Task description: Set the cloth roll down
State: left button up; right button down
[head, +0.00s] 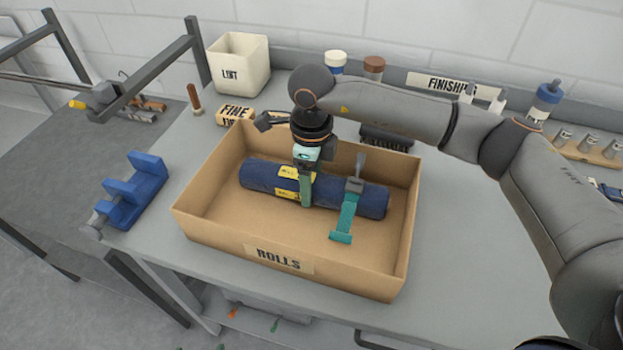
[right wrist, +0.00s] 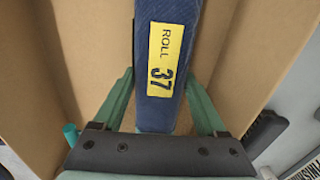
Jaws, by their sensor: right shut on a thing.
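The dark blue cloth roll (head: 335,193) lies lengthwise inside the cardboard box (head: 200,205) labelled ROLLS. A yellow label wraps its left half; the right wrist view shows the roll (right wrist: 183,40) with the label reading ROLL 37. I cannot tell whether the roll's underside touches the box floor. My left gripper is not in view.
The box stands on a grey bench (head: 460,255). A blue stand (head: 134,190) is left of it. Behind are a white LINT bin (head: 239,68), a FINE block (head: 235,115) and several bottles. My right arm spans the right side. Bench space right of the box looks clear.

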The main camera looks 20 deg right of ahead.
jog(key=shift+f, duration=0.1)
grip_release()
notch_tip(320, 180, up, 12)
jog(key=b, duration=0.1)
jog(key=shift+r, duration=0.2)
dwell(0.4)
